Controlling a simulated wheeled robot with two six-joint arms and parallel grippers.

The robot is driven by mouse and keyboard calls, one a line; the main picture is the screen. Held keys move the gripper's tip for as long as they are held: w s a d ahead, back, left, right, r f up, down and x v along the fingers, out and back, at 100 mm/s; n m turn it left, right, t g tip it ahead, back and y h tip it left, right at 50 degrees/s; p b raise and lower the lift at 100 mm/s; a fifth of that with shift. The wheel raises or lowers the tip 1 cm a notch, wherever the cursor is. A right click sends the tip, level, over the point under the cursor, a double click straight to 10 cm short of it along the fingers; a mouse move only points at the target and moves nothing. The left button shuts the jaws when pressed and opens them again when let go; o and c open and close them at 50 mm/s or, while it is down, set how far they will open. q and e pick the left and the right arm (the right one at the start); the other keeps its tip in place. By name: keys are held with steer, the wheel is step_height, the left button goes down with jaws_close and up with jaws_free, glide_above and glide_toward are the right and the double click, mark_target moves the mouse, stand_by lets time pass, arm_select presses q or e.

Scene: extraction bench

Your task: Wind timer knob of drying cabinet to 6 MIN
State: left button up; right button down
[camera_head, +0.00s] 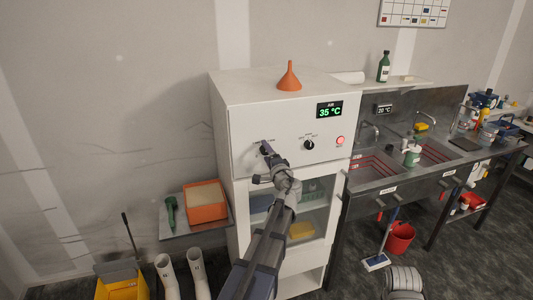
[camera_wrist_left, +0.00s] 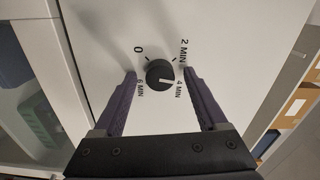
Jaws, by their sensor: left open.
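The white drying cabinet (camera_head: 240,110) stands in the middle of the head view. Its black timer knob (camera_wrist_left: 160,73) shows clearly in the left wrist view, ringed by the labels 0, 2 MIN, 4 MIN and 6 MIN. A pale mark on the knob seems to point toward the 4 MIN side. My left gripper (camera_wrist_left: 159,76) is open, with one purple finger on each side of the knob and small gaps between. In the head view my left gripper (camera_head: 263,163) is at the left of the cabinet's front panel and partly hides the knob there.
A second dial (camera_head: 309,144), a red button (camera_head: 340,140) and a 35 °C display (camera_head: 329,109) are on the same panel. A shelf with an orange box (camera_head: 205,213) is at left; a steel sink bench (camera_head: 385,182) is at right.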

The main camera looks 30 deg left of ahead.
arm_select(q)
steer(key=n, duration=0.8)
steer(key=shift+n, duration=0.4)
steer(key=n, duration=0.3)
steer(key=shift+n, duration=0.4)
steer(key=n, duration=0.4)
jaws_close()
